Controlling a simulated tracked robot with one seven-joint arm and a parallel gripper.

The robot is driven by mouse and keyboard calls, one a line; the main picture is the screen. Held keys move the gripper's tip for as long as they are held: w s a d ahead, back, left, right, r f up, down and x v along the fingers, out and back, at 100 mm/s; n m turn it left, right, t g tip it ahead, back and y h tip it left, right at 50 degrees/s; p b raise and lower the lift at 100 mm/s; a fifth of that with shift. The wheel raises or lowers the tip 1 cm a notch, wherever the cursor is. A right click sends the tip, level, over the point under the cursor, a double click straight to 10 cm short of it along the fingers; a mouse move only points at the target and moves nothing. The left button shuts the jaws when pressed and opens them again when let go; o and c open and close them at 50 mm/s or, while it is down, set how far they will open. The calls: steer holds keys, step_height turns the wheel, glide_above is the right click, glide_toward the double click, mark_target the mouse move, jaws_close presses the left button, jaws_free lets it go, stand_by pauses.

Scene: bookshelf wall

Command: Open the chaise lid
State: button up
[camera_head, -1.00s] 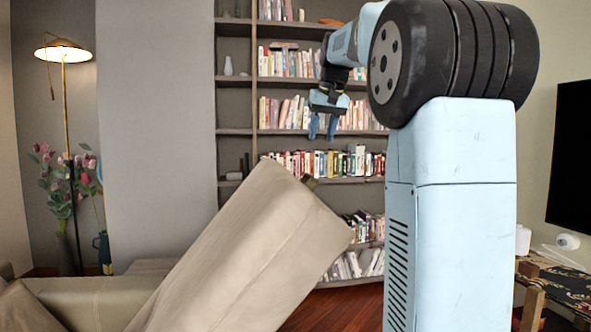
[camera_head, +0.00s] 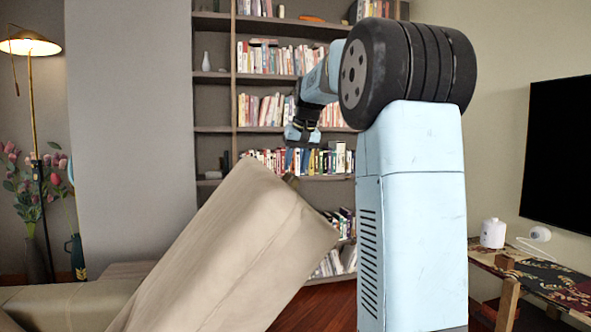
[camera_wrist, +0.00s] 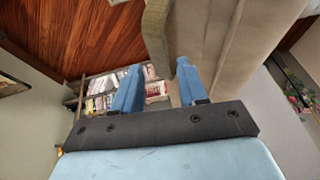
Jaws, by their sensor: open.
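The chaise lid (camera_head: 225,250) is a beige upholstered slab, raised and steeply tilted, with its high end toward the bookshelf. My gripper (camera_head: 297,160) points down just beyond the lid's upper right corner in the head view. In the wrist view, my gripper (camera_wrist: 158,85) has its two blue fingers apart. A narrow, worn-looking edge piece (camera_wrist: 160,35) beside the beige lid (camera_wrist: 240,45) reaches down to the gap between the fingers. I cannot tell whether either finger touches it. The chaise's inside is hidden in the head view.
A bookshelf (camera_head: 215,105) full of books stands behind the lid. A floor lamp (camera_head: 32,95) and flowers are at the left. A side table (camera_head: 530,262) and a black screen (camera_head: 560,140) are at the right. Dark red wooden floor (camera_head: 320,305) shows between.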

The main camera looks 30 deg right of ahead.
steer(key=shift+x, duration=1.1)
jaws_close()
